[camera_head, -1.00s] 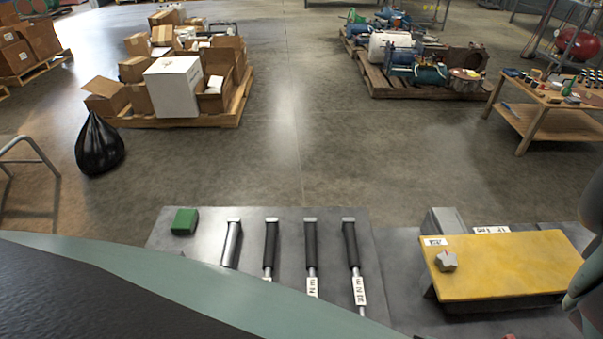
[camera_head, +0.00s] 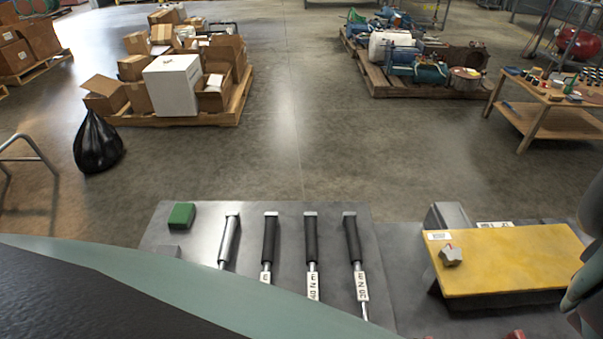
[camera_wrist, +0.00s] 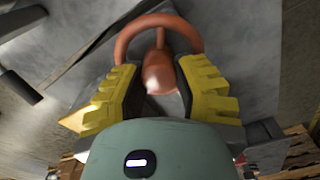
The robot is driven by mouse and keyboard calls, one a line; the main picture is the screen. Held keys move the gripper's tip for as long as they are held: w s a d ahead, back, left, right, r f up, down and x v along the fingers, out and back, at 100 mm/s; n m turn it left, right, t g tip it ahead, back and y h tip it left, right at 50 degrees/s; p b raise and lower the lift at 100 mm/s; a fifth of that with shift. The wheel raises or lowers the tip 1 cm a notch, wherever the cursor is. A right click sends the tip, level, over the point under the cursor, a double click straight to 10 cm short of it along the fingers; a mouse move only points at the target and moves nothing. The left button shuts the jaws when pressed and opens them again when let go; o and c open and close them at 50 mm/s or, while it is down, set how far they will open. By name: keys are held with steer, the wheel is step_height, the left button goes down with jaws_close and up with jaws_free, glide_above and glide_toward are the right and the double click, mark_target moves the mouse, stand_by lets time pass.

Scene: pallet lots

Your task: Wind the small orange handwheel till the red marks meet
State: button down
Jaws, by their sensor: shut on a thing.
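The orange handwheel (camera_wrist: 187,30) shows in the wrist view as a rim with a spoke and a rounded hub. My gripper (camera_wrist: 158,78) has its yellow ridged fingers on either side of the hub and is shut on the handwheel; the exact contact is partly hidden. In the head view, a small grey faceted piece (camera_head: 451,257) sits on a yellow plate (camera_head: 510,264), with a tiny red spot by its upper edge. Whether that spot is one of the red marks I cannot tell. Red bits (camera_head: 515,335) show at the bottom edge.
A grey bench top (camera_head: 400,260) holds several black-handled tools (camera_head: 311,240) and a green block (camera_head: 181,216). Beyond it lie open floor, a pallet of boxes (camera_head: 180,120), a pallet of machine parts (camera_head: 410,90), a wooden table (camera_head: 540,118) and a black bag (camera_head: 97,143).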

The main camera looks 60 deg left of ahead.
steer(key=shift+n, duration=0.4)
steer(key=c, duration=0.7)
jaws_free()
steer(key=shift+o, duration=0.2)
